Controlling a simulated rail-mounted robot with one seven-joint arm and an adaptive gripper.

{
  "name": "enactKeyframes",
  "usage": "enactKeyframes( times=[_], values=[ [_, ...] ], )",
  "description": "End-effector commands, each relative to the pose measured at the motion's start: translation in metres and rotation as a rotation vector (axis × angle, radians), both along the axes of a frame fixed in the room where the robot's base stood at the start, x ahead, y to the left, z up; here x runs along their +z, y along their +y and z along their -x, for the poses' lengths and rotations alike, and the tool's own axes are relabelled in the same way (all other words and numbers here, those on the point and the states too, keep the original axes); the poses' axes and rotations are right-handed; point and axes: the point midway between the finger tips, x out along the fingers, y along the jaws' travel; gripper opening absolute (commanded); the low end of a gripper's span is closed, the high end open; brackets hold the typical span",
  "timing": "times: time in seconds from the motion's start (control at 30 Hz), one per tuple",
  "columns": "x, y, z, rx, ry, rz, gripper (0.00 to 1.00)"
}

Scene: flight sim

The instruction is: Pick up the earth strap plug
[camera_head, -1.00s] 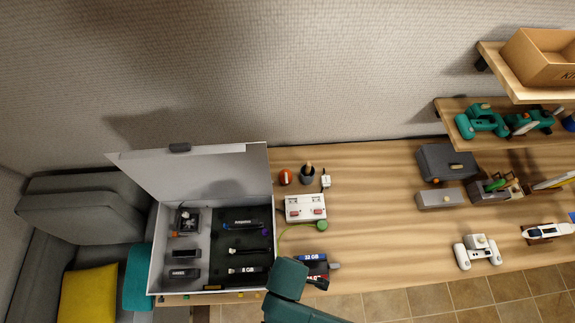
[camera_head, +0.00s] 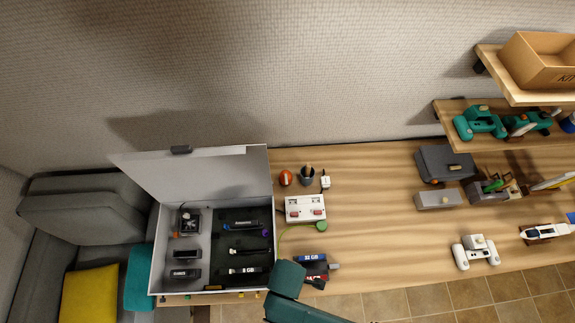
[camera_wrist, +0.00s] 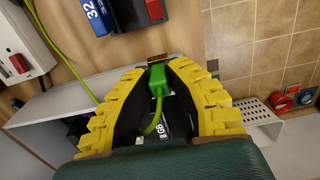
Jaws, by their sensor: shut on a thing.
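The earth strap plug (camera_wrist: 158,80) is a bright green plug on a thin green cable (camera_wrist: 88,88) in the wrist view. My gripper (camera_wrist: 156,70), with yellow ribbed fingers, is shut on it from both sides. A small brownish piece (camera_wrist: 158,59) shows just beyond the plug; I cannot tell whether the plug is seated in it. In the head view my teal arm hides the gripper and plug at the table's front edge. The green cable (camera_head: 287,233) there curves from near a round green piece (camera_head: 321,225) toward the front of the table.
An open grey case (camera_head: 157,250) with several dark modules stands left of my arm. A white box with red switches (camera_head: 305,209) and dark 32 GB modules (camera_head: 312,267) lie close by. The table's middle (camera_head: 380,220) is clear. Shelves (camera_head: 450,112) hang at the right.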

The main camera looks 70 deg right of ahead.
Motion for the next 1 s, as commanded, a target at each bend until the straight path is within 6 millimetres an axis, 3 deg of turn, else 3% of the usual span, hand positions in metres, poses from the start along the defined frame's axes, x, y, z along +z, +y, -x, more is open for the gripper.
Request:
enactKeyframes(
  times=[0.23, 0.6, 1.0],
  values=[
    [0.012, 0.000, -0.001, 0.000, -0.003, 0.000, 0.00],
    [0.091, 0.000, 0.000, 0.000, -0.002, 0.000, 0.00],
    [0.101, 0.000, 0.000, 0.000, 0.000, 0.000, 0.00]
  ],
)
